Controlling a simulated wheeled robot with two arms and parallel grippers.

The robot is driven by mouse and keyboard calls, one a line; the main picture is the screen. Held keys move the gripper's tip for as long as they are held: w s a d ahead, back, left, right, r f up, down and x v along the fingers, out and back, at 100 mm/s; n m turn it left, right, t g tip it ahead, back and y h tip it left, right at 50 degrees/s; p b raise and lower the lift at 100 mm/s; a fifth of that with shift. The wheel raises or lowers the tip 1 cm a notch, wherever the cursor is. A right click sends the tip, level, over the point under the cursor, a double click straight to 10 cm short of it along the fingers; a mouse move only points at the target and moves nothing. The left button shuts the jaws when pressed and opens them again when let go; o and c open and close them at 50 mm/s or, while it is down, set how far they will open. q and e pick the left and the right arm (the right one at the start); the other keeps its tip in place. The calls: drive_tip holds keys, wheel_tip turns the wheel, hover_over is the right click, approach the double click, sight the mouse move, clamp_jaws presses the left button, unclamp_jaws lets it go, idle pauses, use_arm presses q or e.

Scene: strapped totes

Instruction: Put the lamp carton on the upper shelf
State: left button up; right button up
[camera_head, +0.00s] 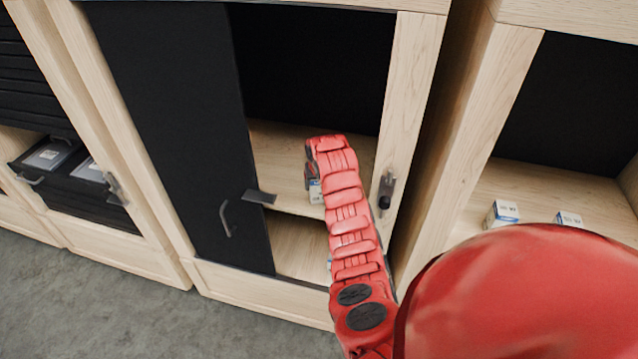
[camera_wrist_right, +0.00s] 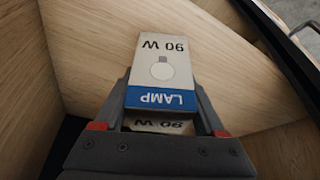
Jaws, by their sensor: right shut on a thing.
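The lamp carton (camera_wrist_right: 160,70) is white with a blue band, marked "LAMP" and "90 W". It sits between the fingers of my right gripper (camera_wrist_right: 162,112), which is shut on it. In the head view a small part of the carton (camera_head: 315,191) shows beside my right gripper (camera_head: 312,172), mostly hidden by my red arm. The gripper is inside the open part of the middle cabinet, over or at the wooden upper shelf (camera_head: 278,160). I cannot tell whether the carton touches the shelf. My left gripper is not in view.
A black door (camera_head: 170,120) covers the cabinet's left part. A wooden post with a dark handle (camera_head: 385,190) stands right of my arm. The lower compartment (camera_head: 295,245) is below the shelf. Two small cartons (camera_head: 502,213) (camera_head: 568,219) stand in the right cabinet. An open drawer (camera_head: 70,180) is at left.

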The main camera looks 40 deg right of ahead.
drive_tip(key=o, duration=1.4)
drive_tip(key=shift+f, duration=0.1)
drive_tip(key=shift+s+r, duration=0.15)
drive_tip(key=shift+r, duration=0.4)
drive_tip(key=b+v, duration=0.2)
drive_tip(key=v, duration=0.2)
drive_tip(key=shift+a+r, duration=0.1)
drive_tip(key=shift+r, duration=0.15)
drive_tip(key=p+v, duration=0.2)
drive_tip(key=v, duration=0.4)
drive_tip(key=shift+s+a+r, duration=0.1)
drive_tip(key=shift+s+r, duration=0.1)
drive_tip(key=shift+r, duration=0.1)
drive_tip(key=shift+f, duration=0.1)
